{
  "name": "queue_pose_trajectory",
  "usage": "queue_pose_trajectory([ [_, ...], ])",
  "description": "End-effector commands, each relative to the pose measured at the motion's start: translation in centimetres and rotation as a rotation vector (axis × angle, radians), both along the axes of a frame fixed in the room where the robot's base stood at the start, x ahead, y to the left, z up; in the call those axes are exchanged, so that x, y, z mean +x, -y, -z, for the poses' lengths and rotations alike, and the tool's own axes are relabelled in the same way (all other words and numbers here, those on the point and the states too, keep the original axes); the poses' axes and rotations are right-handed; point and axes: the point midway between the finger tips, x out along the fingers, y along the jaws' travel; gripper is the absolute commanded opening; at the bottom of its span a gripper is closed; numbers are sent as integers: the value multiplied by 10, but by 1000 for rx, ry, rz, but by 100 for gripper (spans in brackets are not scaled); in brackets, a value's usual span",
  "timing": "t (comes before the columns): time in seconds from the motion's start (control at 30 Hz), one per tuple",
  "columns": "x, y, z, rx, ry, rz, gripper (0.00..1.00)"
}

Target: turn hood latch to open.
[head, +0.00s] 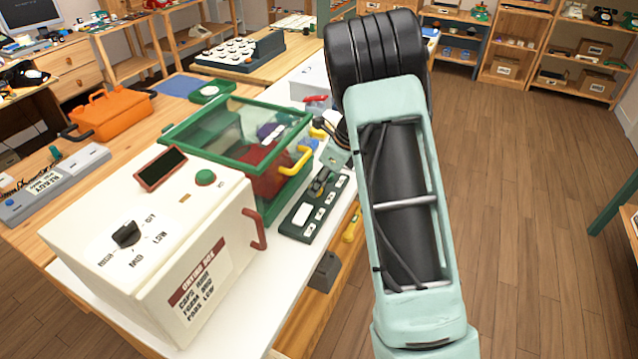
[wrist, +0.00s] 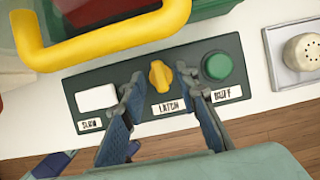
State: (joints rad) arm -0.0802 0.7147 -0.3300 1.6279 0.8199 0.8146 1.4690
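The latch is a yellow knob (wrist: 160,77) labelled LATCH, in the middle of a dark green control panel (wrist: 70,92) in the wrist view. Its narrow length points roughly up and down in that view. My gripper (wrist: 160,82) is open, with one finger on each side of the knob. Gaps show between the knob and both fingers. The hood is a clear box with a green frame (head: 222,153) and a yellow handle (head: 297,162) in the head view, and it looks closed. The panel also shows there (head: 299,225), with the knob hard to make out.
A white switch (wrist: 96,97) and a green button (wrist: 216,66) flank the knob. The hood's yellow handle (wrist: 110,50) arches close above the panel. A cream oven box (head: 150,240) stands in front of the hood. Open floor (head: 530,200) lies to the right.

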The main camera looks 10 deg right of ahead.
Motion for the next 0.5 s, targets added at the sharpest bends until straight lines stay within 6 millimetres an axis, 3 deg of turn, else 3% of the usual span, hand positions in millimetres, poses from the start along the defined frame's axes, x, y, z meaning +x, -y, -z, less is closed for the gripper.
queue_pose_trajectory([
  [0.03,0,0,0,0,0,0,28],
  [0.3,0,0,-1,0,0,0,0],
  [0.5,0,0,-1,0,0,-1,0],
])
